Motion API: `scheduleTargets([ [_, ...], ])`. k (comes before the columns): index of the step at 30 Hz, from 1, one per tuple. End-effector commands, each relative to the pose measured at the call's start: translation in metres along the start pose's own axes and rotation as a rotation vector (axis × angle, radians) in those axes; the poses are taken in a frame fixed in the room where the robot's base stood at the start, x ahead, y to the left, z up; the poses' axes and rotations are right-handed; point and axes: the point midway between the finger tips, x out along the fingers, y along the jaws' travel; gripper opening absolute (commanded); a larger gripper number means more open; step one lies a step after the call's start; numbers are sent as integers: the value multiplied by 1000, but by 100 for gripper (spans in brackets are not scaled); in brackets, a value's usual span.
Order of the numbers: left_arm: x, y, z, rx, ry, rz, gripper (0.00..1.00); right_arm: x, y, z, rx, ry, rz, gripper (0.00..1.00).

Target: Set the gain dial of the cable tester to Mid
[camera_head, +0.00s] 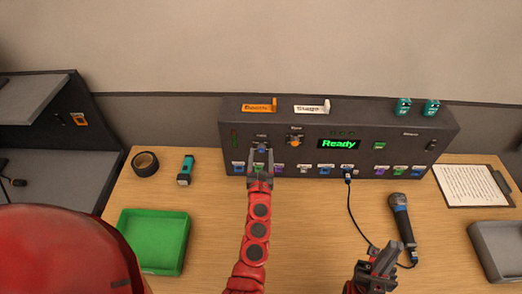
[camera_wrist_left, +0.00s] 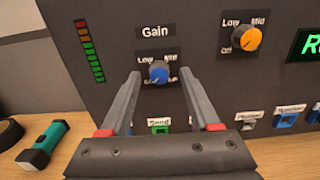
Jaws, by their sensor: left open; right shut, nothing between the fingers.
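The cable tester (camera_head: 340,115) is a dark box at the back of the table with a lit "Ready" display. Its blue gain dial (camera_wrist_left: 159,73) sits under the "Gain" label in the left wrist view; the head view shows it small (camera_head: 261,149). "Low" and "Mid" are printed above the dial; lower lettering is partly covered. I cannot tell where its pointer stands. My left gripper (camera_head: 261,162) is open, its fingertips (camera_wrist_left: 160,78) on either side of the dial in the picture; contact is unclear. My right gripper (camera_head: 380,262) is shut and empty at the front right.
An orange dial (camera_wrist_left: 247,40) marked Low, Mid and Off is right of the gain dial. A row of labelled sockets runs below. A cable plugs in beside a microphone (camera_head: 402,220). A green tray (camera_head: 152,243), flashlight (camera_head: 186,170) and tape roll (camera_head: 145,163) are left.

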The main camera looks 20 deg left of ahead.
Motion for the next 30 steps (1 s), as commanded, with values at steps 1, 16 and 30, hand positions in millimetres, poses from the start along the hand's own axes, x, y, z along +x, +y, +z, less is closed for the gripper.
scheduleTargets([
  [1,5,0,2,1,-1,-1,63,2,0,0,0,0,0,0],
  [16,10,1,0,-1,-1,3,43,2,0,0,0,0,0,0],
  [30,10,2,0,1,-1,4,0,2,0,0,0,0,0,0],
])
